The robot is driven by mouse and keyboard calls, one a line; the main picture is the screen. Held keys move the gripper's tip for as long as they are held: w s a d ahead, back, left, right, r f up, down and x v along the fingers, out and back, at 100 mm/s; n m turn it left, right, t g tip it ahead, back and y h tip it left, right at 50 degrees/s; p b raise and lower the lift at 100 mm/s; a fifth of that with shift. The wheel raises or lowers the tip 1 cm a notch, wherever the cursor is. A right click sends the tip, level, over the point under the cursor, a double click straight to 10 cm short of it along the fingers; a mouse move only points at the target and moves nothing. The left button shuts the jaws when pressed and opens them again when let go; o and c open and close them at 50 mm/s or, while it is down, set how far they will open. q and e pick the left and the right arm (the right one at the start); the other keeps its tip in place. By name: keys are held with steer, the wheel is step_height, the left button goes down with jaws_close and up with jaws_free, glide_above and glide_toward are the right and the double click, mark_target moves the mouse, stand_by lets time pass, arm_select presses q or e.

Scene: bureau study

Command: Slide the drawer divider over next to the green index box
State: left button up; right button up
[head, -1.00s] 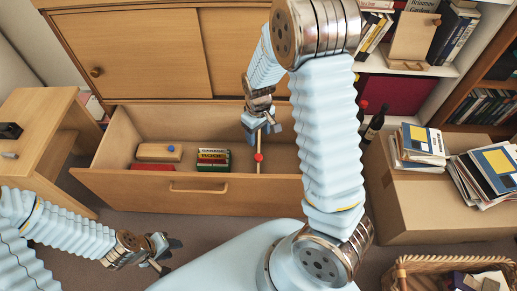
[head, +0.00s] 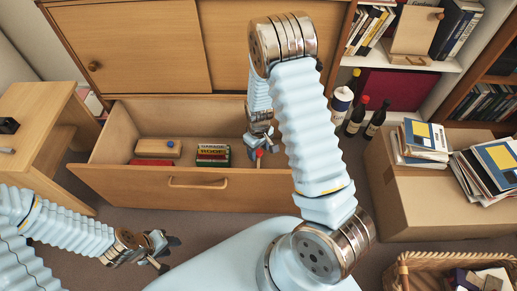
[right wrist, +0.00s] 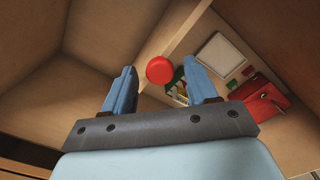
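The drawer divider is a thin wooden slat (right wrist: 188,32) with a red knob (right wrist: 159,70). In the head view the knob (head: 259,152) shows just below my right gripper (head: 262,147), and the gripper hides most of the slat. In the right wrist view my right gripper's fingers (right wrist: 161,72) are apart, with the knob between or just beyond their tips. The green index box (head: 213,155), with reddish bands, sits in the drawer left of the divider, with a gap between them. My left gripper (head: 165,251) is open and empty in front of the drawer.
Bottles (head: 357,115) stand right of the drawer. A cardboard box (head: 420,213) carries magazines.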

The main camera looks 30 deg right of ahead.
jaws_close()
steer(key=w+a, duration=0.6)
steer(key=a, duration=0.3)
steer(key=shift+a+b, duration=0.35)
steer(key=shift+b, duration=0.05)
steer(key=shift+o, duration=0.4)
jaws_free()
